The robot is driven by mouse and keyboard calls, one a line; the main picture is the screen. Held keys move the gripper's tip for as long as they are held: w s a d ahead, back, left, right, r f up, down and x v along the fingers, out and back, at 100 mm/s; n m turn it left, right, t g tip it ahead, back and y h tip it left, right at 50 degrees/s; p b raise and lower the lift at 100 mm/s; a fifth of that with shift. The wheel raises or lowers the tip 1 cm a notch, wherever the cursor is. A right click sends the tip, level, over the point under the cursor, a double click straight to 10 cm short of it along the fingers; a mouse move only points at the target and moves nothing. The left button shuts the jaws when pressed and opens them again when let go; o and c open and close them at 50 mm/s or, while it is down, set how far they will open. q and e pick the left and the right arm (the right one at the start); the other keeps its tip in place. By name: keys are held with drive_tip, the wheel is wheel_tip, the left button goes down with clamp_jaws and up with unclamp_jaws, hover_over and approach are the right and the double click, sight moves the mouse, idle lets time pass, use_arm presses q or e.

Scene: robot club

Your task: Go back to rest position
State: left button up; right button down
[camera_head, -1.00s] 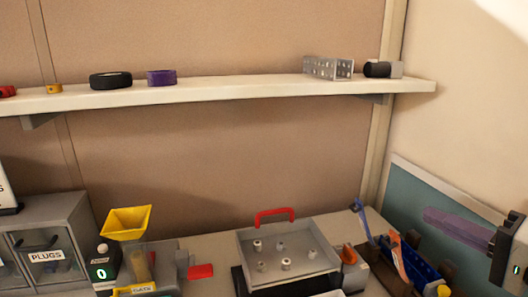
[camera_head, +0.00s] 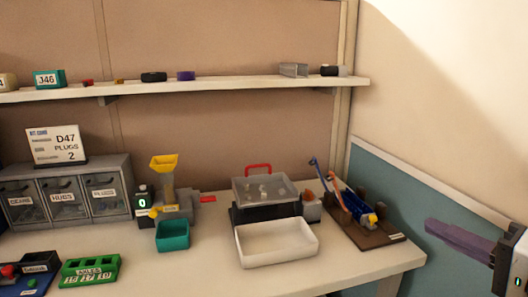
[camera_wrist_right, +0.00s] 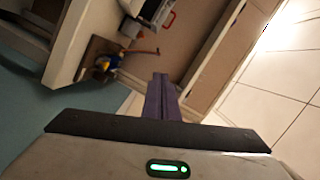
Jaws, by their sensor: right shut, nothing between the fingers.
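My right gripper (camera_head: 432,226) comes in from the right edge of the head view, with purple fingers pressed together and nothing between them. It is beyond the right end of the workbench, in front of the teal wall panel, and apart from everything on the bench. In the right wrist view the shut purple fingers (camera_wrist_right: 161,97) show in the middle, with the bench off to the upper left. My left gripper is not in view.
The bench (camera_head: 350,272) holds a white tray (camera_head: 277,262), a grey tray with a red handle (camera_head: 259,169), a dark tool rack (camera_head: 375,238), a teal bin (camera_head: 172,236) and labelled drawers (camera_head: 68,206). A shelf (camera_head: 220,86) runs above. The bench's front right is clear.

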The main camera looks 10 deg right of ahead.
drive_tip(key=s+a+f+n+g+h, duration=0.1)
drive_tip(key=a+f+n+g+h, duration=0.1)
drive_tip(key=f, duration=1.2)
drive_tip(key=s+a+f+n+g+h, duration=0.1)
drive_tip(key=s+a+f+g, duration=0.15)
drive_tip(key=f, duration=1.15)
drive_tip(key=s+a+f+n+g, duration=0.1)
drive_tip(key=s+a+f+n, duration=0.3)
drive_tip(key=s+a+f, duration=0.2)
drive_tip(key=s+a+f+n+g, duration=0.2)
drive_tip(key=s+a+f+n, duration=0.3)
drive_tip(key=s+a+f, duration=0.2)
drive_tip(key=a+f, duration=0.2)
drive_tip(key=a, duration=0.2)
drive_tip(key=shift+a+f, duration=0.4)
